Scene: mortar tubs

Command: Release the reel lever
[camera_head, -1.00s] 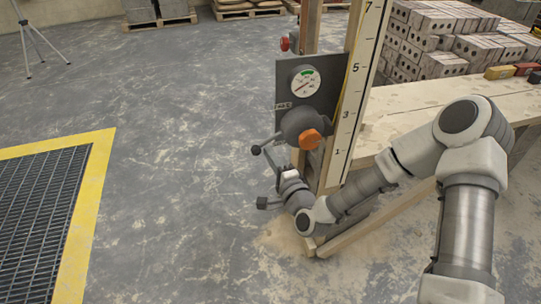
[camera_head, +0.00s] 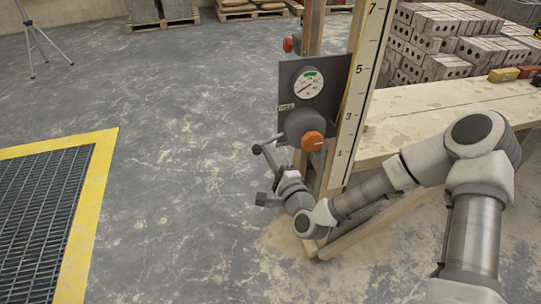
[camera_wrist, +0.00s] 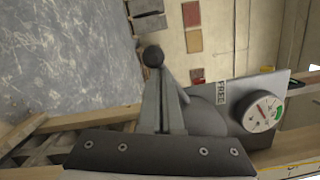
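The reel lever (camera_head: 269,144) is a short grey arm with a black ball knob, sticking out to the lower left from the round grey reel housing (camera_head: 299,124). In the wrist view its black knob (camera_wrist: 153,56) shows just beyond my fingertips. My gripper (camera_head: 272,158) reaches up to the lever from below. In the wrist view its two grey fingers (camera_wrist: 160,90) are close together at the lever, just below the knob; the exact contact is partly hidden. A label reading FREE (camera_wrist: 222,90) sits on the panel beside the housing.
A grey panel (camera_head: 327,85) carries a round gauge (camera_head: 308,83) above the reel and an orange knob (camera_head: 312,141). A numbered white scale (camera_head: 352,110) stands just right on a timber frame. A wooden bench (camera_head: 430,110) lies right.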

